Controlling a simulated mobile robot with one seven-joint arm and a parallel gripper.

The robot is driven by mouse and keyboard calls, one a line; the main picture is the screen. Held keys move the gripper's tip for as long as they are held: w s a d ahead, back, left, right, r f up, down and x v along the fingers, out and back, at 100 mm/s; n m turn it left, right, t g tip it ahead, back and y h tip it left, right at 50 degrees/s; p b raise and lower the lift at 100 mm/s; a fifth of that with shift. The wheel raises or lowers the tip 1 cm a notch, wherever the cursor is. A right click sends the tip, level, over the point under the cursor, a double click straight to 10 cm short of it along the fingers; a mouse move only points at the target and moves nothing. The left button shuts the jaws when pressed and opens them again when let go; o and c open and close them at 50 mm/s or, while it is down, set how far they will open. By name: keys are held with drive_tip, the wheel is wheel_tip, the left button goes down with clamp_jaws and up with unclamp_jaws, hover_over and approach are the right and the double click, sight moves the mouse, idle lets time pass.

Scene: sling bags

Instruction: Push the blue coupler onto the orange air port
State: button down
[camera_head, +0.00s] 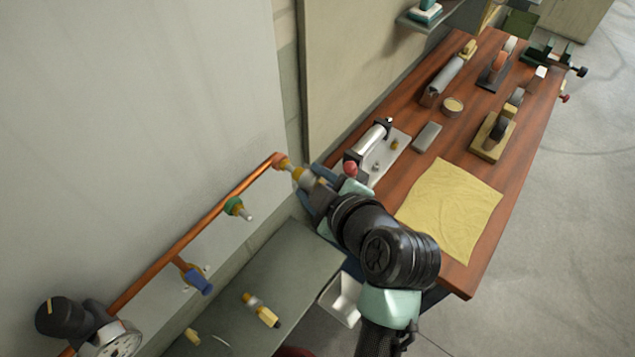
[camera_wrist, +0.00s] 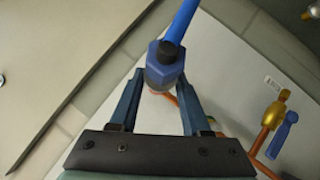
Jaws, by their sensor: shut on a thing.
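The blue coupler (camera_wrist: 165,66) shows in the wrist view with a dark end and a blue hose (camera_wrist: 181,20) running up from it. My gripper (camera_wrist: 160,80) is shut on it, one finger on each side. In the head view my gripper (camera_head: 312,187) is close to the wall pipe's far end. The orange air port (camera_head: 279,161) is there, with a brass-coloured fitting (camera_head: 303,177) between it and my gripper. The coupler is mostly hidden by my gripper in that view. I cannot tell whether coupler and port touch.
The copper pipe (camera_head: 200,232) carries a green port (camera_head: 235,207) and a blue-handled valve (camera_head: 197,279). A gauge (camera_head: 113,342) is at lower left. A yellow-ended fitting (camera_head: 262,310) lies on the grey surface below. The wooden bench (camera_head: 468,230) at right holds a yellow cloth (camera_head: 450,205) and tools.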

drive_tip(key=shift+w+a, duration=0.45)
drive_tip(key=shift+a, duration=0.15)
drive_tip(key=shift+c, duration=1.4)
unclamp_jaws()
drive_tip(key=shift+s, duration=0.1)
drive_tip(key=b+v, duration=0.2)
drive_tip(key=v, duration=1.1)
drive_tip(key=shift+b, duration=0.35)
